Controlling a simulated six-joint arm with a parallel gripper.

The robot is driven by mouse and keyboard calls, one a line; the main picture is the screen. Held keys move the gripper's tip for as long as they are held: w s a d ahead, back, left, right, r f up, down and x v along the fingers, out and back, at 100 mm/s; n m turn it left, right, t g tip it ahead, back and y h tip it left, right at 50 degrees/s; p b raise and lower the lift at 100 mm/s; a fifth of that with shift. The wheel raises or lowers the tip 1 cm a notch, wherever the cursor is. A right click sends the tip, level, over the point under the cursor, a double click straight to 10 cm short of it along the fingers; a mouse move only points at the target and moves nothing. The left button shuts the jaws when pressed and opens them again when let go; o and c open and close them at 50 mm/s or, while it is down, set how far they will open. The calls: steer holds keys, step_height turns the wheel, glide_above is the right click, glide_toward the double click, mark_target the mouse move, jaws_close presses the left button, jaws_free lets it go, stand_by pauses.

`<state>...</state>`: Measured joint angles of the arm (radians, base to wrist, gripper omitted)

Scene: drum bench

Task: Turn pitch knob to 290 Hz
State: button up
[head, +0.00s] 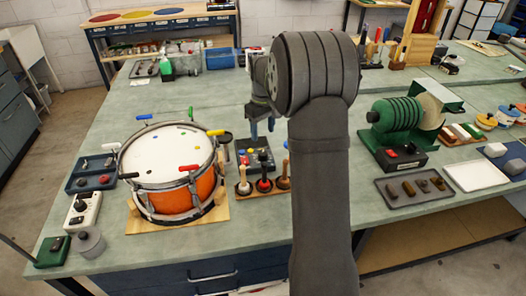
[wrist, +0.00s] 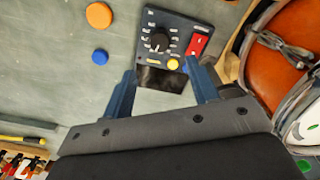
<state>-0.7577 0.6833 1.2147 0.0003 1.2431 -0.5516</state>
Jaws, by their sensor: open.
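The pitch knob (wrist: 159,42) is a round black knob with pale scale marks around it, on a dark control box (wrist: 178,22). The marks are too small to read. The box has a red switch (wrist: 197,46), a yellow button (wrist: 173,64) and a dark display panel (wrist: 160,79) showing no legible value. In the head view the box (head: 262,165) stands right of the drum, partly behind my arm and gripper. My gripper (wrist: 162,67) is open and empty, its blue fingers on either side of the box's display end, apart from the knob. It also shows in the head view (head: 261,128).
The orange drum (head: 170,170) stands close beside the box. A wooden rack (head: 262,187) with several handled tools is in front of it. An orange disc (wrist: 98,15) and a blue disc (wrist: 100,54) lie on the bench beside the box. A green machine (head: 398,114) stands right.

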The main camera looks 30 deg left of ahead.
mark_target(263, 153)
step_height(263, 153, down, 10)
steer(key=shift+r, duration=0.15)
steer(key=shift+c, duration=0.4)
steer(key=c, duration=0.9)
